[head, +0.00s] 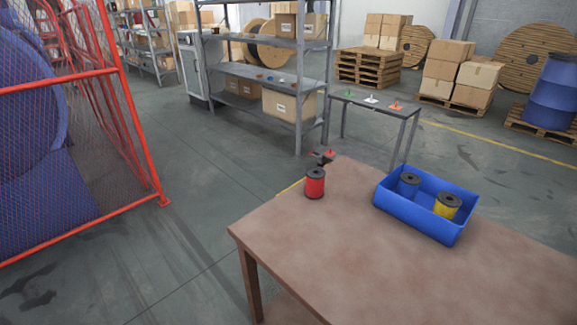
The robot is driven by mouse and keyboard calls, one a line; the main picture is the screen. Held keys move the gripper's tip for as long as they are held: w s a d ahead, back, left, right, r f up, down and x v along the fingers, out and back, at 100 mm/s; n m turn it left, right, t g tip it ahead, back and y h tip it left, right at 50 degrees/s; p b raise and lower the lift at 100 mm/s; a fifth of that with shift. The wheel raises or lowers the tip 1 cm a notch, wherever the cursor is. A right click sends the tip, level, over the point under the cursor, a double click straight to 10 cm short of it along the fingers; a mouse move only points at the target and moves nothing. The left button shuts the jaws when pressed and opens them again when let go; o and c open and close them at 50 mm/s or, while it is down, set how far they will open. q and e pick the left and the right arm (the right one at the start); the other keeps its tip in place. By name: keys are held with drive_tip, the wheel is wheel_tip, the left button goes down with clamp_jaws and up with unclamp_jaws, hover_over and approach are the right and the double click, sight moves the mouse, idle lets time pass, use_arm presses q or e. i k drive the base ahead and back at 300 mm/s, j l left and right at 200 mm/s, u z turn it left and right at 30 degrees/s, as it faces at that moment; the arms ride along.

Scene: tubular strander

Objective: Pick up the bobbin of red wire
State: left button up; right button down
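The bobbin of red wire (315,184) stands upright near the far left corner of the brown table (330,245). It has dark flanges, and its top is clear. Neither of my grippers shows in the head view.
A blue bin (408,218) right of the red bobbin holds a grey bobbin (409,183) and a yellow bobbin (447,206). A small dark and red object (325,158), unclear, shows behind the red bobbin. A red mesh fence (120,85) stands left. The table's front is bare.

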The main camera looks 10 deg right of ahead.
sight(315, 176)
drive_tip(key=i+j, duration=0.5)
drive_tip(key=j, duration=0.15)
drive_tip(key=i+j, duration=0.45)
drive_tip(key=j, duration=0.15)
drive_tip(key=i+j+u, duration=0.1)
drive_tip(key=i+j, duration=0.4)
drive_tip(key=j, duration=0.15)
